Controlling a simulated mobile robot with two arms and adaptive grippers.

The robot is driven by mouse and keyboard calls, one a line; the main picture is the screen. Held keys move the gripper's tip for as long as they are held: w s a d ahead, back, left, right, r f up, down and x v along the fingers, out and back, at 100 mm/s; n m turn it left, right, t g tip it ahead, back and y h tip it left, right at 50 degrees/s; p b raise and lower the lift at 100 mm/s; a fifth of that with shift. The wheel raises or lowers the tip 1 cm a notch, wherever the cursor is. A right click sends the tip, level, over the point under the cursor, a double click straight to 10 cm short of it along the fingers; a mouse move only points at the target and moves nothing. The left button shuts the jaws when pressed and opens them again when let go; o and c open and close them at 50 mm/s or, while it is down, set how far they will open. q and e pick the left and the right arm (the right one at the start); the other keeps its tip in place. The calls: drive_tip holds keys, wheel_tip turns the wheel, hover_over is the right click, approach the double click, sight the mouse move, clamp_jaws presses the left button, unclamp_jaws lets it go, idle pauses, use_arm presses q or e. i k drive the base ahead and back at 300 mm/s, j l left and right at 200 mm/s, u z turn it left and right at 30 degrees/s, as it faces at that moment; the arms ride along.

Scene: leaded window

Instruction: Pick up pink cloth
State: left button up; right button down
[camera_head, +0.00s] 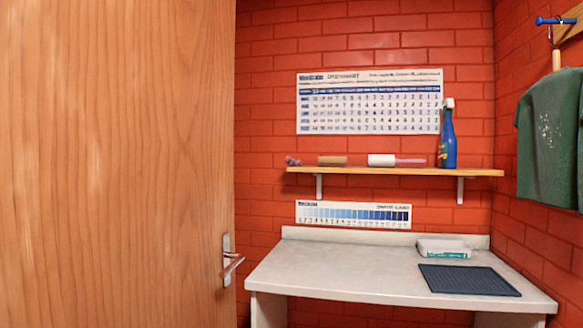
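A small crumpled pinkish-purple thing (292,161) lies at the left end of the wooden wall shelf (400,171). It looks like a bunched cloth, but it is too small to be sure. No other cloth of a pink colour shows. Neither of my grippers is in view.
A wooden door (115,160) with a metal handle (230,262) fills the left. The shelf also holds a brown brush-like block (332,160), a white roller with pink handle (382,160) and a blue spray bottle (447,138). Below stands a pale counter (340,275) with a dark mat (468,280).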

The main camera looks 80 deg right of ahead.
sight(289, 159)
drive_tip(key=z, duration=2.45)
